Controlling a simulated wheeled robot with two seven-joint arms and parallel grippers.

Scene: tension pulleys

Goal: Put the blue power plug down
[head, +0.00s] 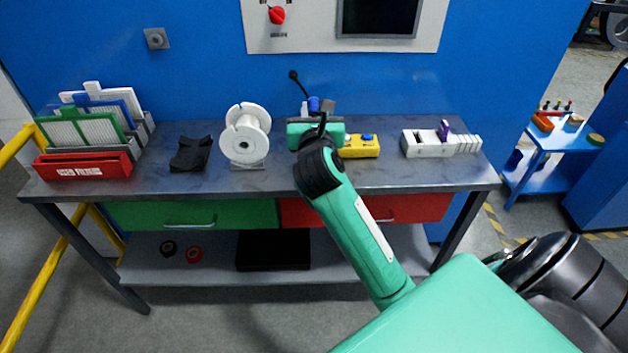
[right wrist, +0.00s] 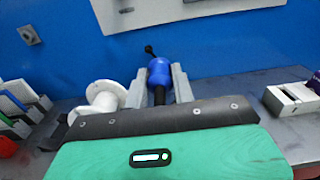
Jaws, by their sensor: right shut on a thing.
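The blue power plug (head: 314,103) is between the grey fingers of my right gripper (head: 316,107), over the back middle of the workbench (head: 205,184). In the right wrist view the plug (right wrist: 159,72) has a blue body, a black knob-like tip pointing up and a dark lower part. The two fingers of my right gripper (right wrist: 161,82) are shut on its sides. My wrist hides what is under the plug, so I cannot tell whether it touches the bench. My left gripper is not in view.
Left of the gripper stand a white spool (head: 246,134), a black holder (head: 191,153) and a red filter rack (head: 85,166). Right are a yellow box with blue buttons (head: 360,147) and a pale slotted block (head: 430,144). A blue wall (head: 200,70) rises behind the bench.

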